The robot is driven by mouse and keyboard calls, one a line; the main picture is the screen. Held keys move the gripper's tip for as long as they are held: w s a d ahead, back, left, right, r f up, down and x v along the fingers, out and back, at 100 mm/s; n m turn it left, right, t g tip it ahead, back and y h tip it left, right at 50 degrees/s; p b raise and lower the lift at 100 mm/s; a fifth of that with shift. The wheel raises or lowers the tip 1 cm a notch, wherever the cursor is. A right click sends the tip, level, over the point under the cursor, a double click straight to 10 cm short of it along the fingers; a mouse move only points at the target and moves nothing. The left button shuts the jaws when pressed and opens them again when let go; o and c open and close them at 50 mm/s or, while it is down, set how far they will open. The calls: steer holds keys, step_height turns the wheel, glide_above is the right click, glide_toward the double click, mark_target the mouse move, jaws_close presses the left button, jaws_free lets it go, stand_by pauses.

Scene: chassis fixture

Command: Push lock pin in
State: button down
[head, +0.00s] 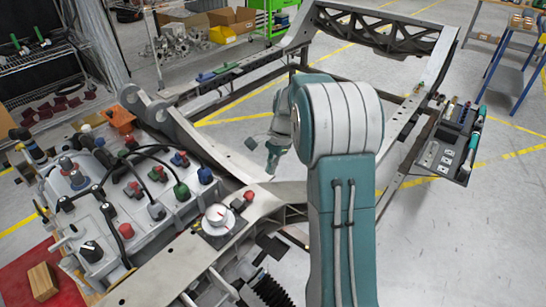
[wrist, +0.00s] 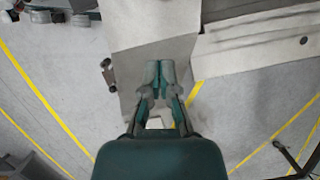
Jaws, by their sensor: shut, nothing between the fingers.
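My gripper (wrist: 158,78) is shut and empty in the wrist view. Its two fingertips are together over a pale grey chassis beam (wrist: 155,32). A small dark and metallic fitting (wrist: 108,74) sticks out at the beam's left edge, left of the fingertips and apart from them. It may be the lock pin, but it is too small to tell. In the head view, my gripper (head: 271,160) shows small behind my arm, beside the chassis frame (head: 226,158). I cannot make out the lock pin for certain there, and my arm hides part of the frame.
A panel of connectors, cables and knobs (head: 95,207) stands at the left, with a red-pointer dial (head: 217,219) on the near beam. A tool tray (head: 452,140) hangs at the frame's right. Floor with yellow lines shows through the open frame.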

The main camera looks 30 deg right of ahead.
steer(key=x, duration=0.3)
steer(key=shift+f, duration=0.25)
steer(key=a, duration=0.2)
steer(key=shift+s+a+f, duration=0.15)
steer(key=shift+s+a, duration=0.1)
steer(key=shift+a, duration=0.05)
steer(key=shift+s+a+f, duration=0.1)
steer(key=shift+a+f, duration=0.05)
steer(key=shift+a, duration=0.55)
